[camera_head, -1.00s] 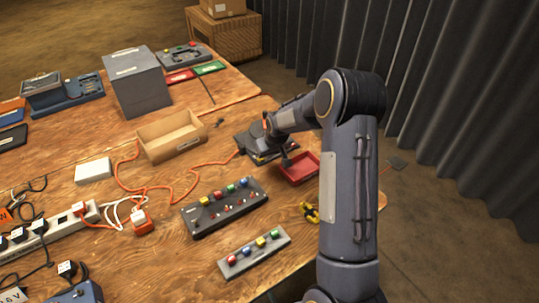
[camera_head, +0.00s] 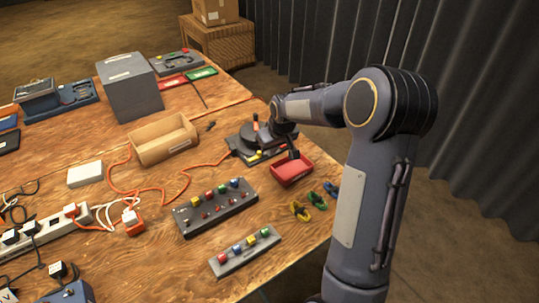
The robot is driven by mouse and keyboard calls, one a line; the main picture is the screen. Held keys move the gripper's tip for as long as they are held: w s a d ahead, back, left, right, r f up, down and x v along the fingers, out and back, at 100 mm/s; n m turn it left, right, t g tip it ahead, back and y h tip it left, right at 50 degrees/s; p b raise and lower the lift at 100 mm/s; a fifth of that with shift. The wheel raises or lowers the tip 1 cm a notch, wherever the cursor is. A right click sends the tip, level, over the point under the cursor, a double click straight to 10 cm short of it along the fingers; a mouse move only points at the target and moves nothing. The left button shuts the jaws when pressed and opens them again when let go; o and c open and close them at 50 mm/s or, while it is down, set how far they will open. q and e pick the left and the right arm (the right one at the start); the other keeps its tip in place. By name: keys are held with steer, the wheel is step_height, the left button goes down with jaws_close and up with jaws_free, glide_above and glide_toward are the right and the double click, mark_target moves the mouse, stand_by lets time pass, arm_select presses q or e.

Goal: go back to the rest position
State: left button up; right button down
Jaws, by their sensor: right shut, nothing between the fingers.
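My right arm comes in from the lower right and bends at a high elbow. My right gripper (camera_head: 291,154) is shut and empty, above the left edge of the red tray (camera_head: 294,172). I cannot tell if its fingertips touch the tray. A dark grey device with an orange cable (camera_head: 250,140) is just left of and behind the gripper, partly hidden by the wrist. My left gripper is not in view.
A black button panel (camera_head: 214,207), a grey button panel (camera_head: 245,251), a wooden box (camera_head: 163,140), a grey box (camera_head: 130,88) and a power strip (camera_head: 40,233) occupy the table. A grey curtain (camera_head: 460,100) hangs at right.

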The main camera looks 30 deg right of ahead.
steer(key=shift+s+r, duration=0.15)
steer(key=shift+r, duration=0.1)
stand_by(0.4)
steer(key=s+a+r+y+p, duration=0.1)
steer(key=s+a+r, duration=0.35)
steer(key=s, duration=0.25)
steer(key=s+a+r+y, duration=0.1)
steer(key=s+a+r, duration=0.3)
steer(key=s+r, duration=0.25)
steer(key=s+a+y, duration=0.1)
steer(key=s+a, duration=0.3)
steer(key=s, duration=0.3)
steer(key=s+a+f+t+y+p, duration=0.1)
steer(key=s+a, duration=0.4)
steer(key=s, duration=0.3)
